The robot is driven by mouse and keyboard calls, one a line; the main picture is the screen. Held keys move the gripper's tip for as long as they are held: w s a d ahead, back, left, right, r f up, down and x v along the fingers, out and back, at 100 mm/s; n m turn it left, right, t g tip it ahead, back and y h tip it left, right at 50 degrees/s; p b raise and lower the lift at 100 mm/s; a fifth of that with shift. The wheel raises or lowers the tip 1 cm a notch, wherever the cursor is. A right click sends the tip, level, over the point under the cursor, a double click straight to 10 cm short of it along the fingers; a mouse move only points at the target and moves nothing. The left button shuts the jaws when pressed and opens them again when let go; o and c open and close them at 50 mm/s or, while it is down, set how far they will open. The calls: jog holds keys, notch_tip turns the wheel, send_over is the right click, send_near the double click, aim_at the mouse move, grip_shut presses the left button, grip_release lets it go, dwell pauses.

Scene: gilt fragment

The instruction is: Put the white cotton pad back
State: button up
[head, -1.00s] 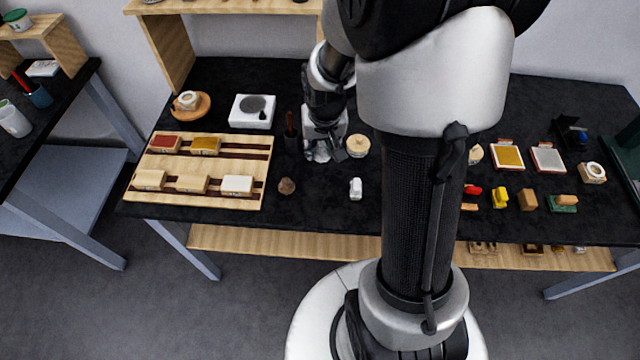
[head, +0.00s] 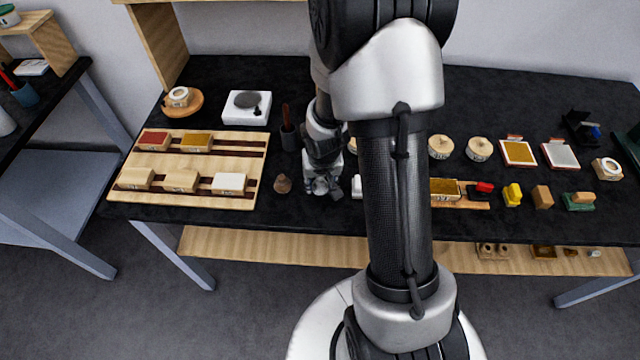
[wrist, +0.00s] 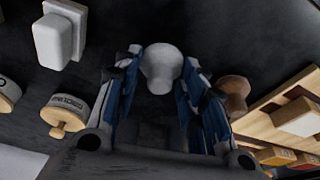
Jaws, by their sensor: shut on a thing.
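My gripper (head: 321,187) is low over the front middle of the black table, between the brown knob and a small white block. In the wrist view its two blue-lined fingers are shut on a white rounded thing (wrist: 161,66), which looks like the white cotton pad. It has a bulbous top and a narrower part lower down between the fingers. In the head view the gripper mostly hides it. I cannot tell whether it touches the table.
A brown knob (head: 282,184) stands close left, and the white block (head: 357,187) close right, partly behind my arm. A wooden rack (head: 210,201) with several blocks lies further left. A dark cup (head: 289,139) stands behind. Lidded round pots (head: 441,147) are to the right.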

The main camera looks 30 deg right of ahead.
jog(key=shift+r, duration=0.1)
jog(key=shift+f, duration=0.25)
jog(key=o, duration=1)
jog(key=shift+r, duration=0.1)
jog(key=shift+r, duration=0.1)
